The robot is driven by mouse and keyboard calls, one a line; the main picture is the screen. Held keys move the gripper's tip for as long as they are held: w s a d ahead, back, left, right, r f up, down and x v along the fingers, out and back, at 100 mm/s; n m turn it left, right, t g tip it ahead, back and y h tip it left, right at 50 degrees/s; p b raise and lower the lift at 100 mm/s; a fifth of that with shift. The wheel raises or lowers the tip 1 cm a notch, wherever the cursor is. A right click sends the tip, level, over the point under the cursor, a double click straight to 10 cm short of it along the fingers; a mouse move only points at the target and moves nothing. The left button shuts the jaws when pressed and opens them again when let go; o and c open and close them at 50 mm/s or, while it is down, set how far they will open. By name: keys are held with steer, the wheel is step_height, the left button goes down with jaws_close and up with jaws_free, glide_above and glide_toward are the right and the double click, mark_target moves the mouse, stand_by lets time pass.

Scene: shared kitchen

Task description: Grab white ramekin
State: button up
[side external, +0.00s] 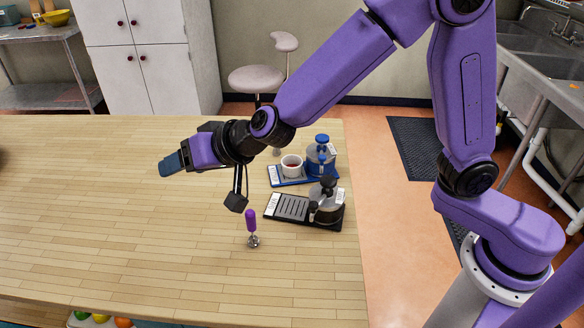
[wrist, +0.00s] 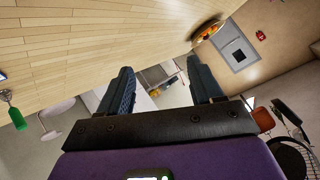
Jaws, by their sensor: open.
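A small white ramekin (side external: 291,163) with something red inside sits on a blue-edged flat base (side external: 288,181) near the table's right edge in the side external view. My gripper (side external: 172,164) is held above the wooden table, to the left of the ramekin and well apart from it, pointing left. In the wrist view my gripper's (wrist: 162,78) two fingers stand wide apart with nothing between them. The ramekin cannot be made out in the wrist view.
A blue-topped container (side external: 321,157) stands right beside the ramekin. A black base (side external: 290,208) with a metal-and-black device (side external: 327,200) is in front. A purple-handled tool (side external: 251,227) stands on the table (side external: 110,220). The table's left half is largely clear.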

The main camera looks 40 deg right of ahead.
steer(key=w+d+f+m+t+h, duration=0.2)
steer(key=w+m+h, duration=0.2)
steer(key=m+g+h, duration=0.7)
steer(key=m+h, duration=0.1)
steer(key=h, duration=0.5)
glide_toward(296, 161)
steer(key=x, duration=0.6)
steer(key=c, duration=0.7)
